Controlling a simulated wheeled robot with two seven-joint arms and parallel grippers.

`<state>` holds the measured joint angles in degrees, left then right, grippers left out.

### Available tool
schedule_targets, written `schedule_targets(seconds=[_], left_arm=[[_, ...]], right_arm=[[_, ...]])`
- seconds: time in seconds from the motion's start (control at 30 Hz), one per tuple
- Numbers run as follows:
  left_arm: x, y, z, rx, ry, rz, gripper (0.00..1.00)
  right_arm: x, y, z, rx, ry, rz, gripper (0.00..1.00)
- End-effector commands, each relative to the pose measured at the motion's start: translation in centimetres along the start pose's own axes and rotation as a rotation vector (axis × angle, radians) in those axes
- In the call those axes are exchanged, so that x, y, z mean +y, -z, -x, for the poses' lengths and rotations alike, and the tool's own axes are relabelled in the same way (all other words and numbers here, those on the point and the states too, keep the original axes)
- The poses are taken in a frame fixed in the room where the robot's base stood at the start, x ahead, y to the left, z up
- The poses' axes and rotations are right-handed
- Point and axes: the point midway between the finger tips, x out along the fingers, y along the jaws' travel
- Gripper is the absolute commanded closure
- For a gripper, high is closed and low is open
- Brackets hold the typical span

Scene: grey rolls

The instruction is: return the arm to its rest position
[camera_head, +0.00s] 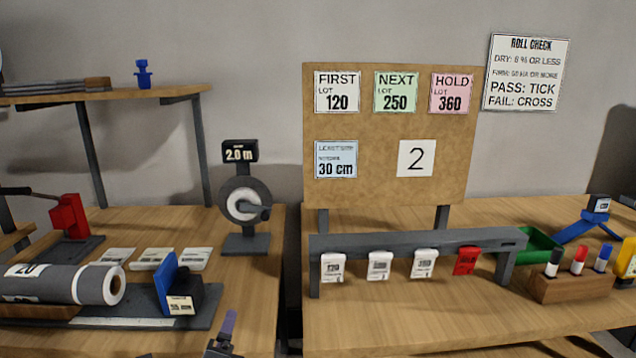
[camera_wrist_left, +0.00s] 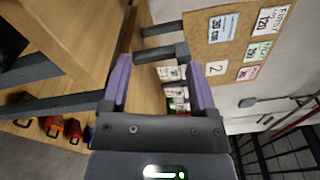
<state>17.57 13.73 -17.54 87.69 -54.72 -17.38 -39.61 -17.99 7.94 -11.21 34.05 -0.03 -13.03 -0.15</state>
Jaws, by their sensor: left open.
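My left gripper (camera_head: 226,334) shows at the bottom edge of the head view, in front of the left bench, with a purple finger pointing up. In the left wrist view its two purple fingers (camera_wrist_left: 160,72) stand apart with nothing between them. The gripper touches no object that I can see. Most of the left arm is out of the head view. My right gripper does not show.
The left bench (camera_head: 262,285) bears a grey roll (camera_head: 60,284), a blue-and-black block and a dial gauge (camera_head: 245,200). The right bench (camera_head: 400,325) bears a tag rail (camera_head: 415,241), a marker block (camera_head: 572,286) and a green tray (camera_head: 537,246). A gap separates the benches.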

Motion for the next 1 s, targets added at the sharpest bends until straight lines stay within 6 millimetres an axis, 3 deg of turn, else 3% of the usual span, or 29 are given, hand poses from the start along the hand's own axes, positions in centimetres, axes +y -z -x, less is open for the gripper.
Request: schedule_targets(seconds=[0.37,0.53,0.63,0.77,0.87,0.9,1.0], left_arm=[[8.6,1.9,2.6,0.033,-0.228,0.196,0.24],[15.1,3.4,6.0,0.029,-0.414,0.356,0.24],[19.8,4.5,9.4,0.006,-0.557,0.476,0.24],[27.0,6.0,16.6,-0.078,-0.804,0.677,0.24],[32.7,7.2,25.4,-0.221,-1.042,0.863,0.24],[34.5,7.6,29.4,-0.297,-1.134,0.933,0.24],[37.3,8.1,38.7,-0.507,-1.323,1.076,0.24]], right_arm=[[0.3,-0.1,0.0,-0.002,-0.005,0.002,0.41],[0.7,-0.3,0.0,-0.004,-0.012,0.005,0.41],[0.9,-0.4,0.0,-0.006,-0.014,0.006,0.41],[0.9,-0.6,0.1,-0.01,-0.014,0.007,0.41],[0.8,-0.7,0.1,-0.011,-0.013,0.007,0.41],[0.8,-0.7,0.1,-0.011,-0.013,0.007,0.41],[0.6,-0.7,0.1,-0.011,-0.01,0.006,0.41]])
